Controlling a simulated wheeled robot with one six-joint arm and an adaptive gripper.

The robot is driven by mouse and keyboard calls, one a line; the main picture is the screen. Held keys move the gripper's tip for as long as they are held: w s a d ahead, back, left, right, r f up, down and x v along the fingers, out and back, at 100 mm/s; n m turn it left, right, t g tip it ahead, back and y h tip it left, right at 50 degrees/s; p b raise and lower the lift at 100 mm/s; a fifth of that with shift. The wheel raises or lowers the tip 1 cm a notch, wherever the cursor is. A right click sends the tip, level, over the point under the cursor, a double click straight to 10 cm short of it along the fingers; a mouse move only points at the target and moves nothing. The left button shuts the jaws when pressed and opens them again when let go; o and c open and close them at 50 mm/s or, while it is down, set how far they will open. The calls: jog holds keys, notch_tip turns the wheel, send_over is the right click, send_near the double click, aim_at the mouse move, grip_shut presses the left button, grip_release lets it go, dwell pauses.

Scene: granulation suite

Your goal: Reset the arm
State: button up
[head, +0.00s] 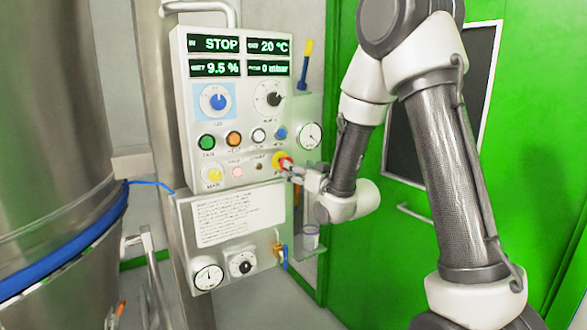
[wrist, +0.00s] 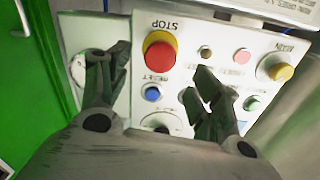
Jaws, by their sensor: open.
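My gripper (head: 297,173) is open at the end of my arm, close to the lower right of the control panel (head: 220,120). In the head view its tips are beside the red stop button (head: 285,163) on its yellow base. In the wrist view the gripper (wrist: 162,75) has its two fingers spread apart, with nothing between them. The red button (wrist: 160,50) shows just beyond the gap, and a blue button (wrist: 151,92) shows between the fingers. I cannot tell whether a finger touches the panel.
The panel carries displays (head: 222,44) reading STOP and 9.5 %, plus several knobs and buttons. A white label plate (head: 240,213) and gauges are below. A large steel vessel (head: 50,120) stands left. A green door (head: 530,150) stands right, behind my arm.

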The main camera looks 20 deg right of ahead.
jog(key=shift+s+f, duration=0.1)
jog(key=s+d+f+g+h, duration=0.1)
jog(key=s+f+g+h, duration=0.15)
jog(key=f, duration=0.45)
jog(key=s+d+f+g+h, duration=0.1)
jog(key=s+d+f+g, duration=0.1)
jog(key=f+g, duration=0.3)
jog(key=s+d+f+g+h, duration=0.1)
jog(key=s+d+f+g, duration=0.15)
jog(key=s, duration=0.55)
jog(key=s+d+r+m+g, duration=0.1)
jog(key=s+d+r, duration=0.2)
jog(key=s+r, duration=0.5)
jog(key=s+d+r+g+h, duration=0.1)
jog(key=s+d+r, duration=0.3)
jog(key=s+r, duration=0.5)
jog(key=s, duration=0.8)
jog(key=shift+d+r+m+g, duration=0.15)
jog(key=shift+r+m+g, duration=0.1)
jog(key=shift+m+g, duration=0.15)
